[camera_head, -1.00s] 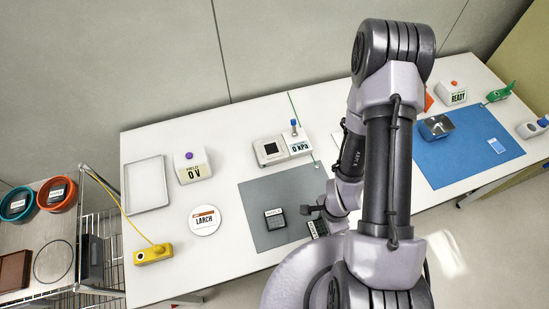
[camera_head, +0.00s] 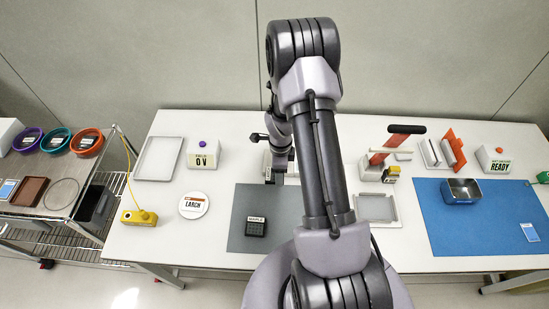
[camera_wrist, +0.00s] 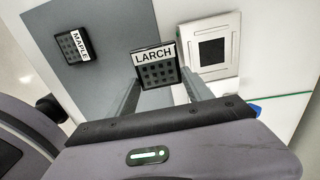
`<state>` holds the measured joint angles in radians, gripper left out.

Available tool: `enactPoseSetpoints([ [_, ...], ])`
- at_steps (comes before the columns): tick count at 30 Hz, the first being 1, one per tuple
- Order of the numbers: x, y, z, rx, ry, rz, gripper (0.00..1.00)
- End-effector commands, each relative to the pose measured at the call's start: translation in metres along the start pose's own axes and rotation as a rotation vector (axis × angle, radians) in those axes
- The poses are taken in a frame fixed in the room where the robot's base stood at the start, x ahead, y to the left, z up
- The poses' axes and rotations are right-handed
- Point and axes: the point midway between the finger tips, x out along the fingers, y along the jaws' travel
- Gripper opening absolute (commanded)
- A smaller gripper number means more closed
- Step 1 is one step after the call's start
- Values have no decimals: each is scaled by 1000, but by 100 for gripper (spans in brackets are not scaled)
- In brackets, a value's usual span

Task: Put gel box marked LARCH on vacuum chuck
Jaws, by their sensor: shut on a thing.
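The gel box marked LARCH (camera_wrist: 155,66) is a small black box with a white label and a grid of pockets. My gripper (camera_wrist: 162,86) is shut on it and holds it over the edge of the grey mat in the wrist view. The vacuum chuck (camera_wrist: 212,52), a pale block with a black square in a white face, lies just right of the box in that view. In the head view my gripper (camera_head: 272,172) is at the back of the mat; my arm hides the held box and most of the chuck.
A similar gel box marked MAPLE (camera_head: 256,226) lies on the grey mat (camera_head: 240,212). A round white LARCH sign (camera_head: 193,205), a 0 V unit (camera_head: 203,155) and an empty tray (camera_head: 160,158) stand left. A blue mat (camera_head: 490,235) with a metal bin (camera_head: 462,190) lies right.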

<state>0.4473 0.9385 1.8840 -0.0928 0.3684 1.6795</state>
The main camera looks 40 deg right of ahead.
Motion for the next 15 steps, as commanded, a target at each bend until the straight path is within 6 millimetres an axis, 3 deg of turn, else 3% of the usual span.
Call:
enactPoseSetpoints([
  [3,6,-42,-5,1,0,-3,12],
  [7,10,-80,-9,0,0,-1,12],
  [10,11,-97,-11,0,0,0,12],
  [15,30,-101,-12,-2,0,4,12],
])
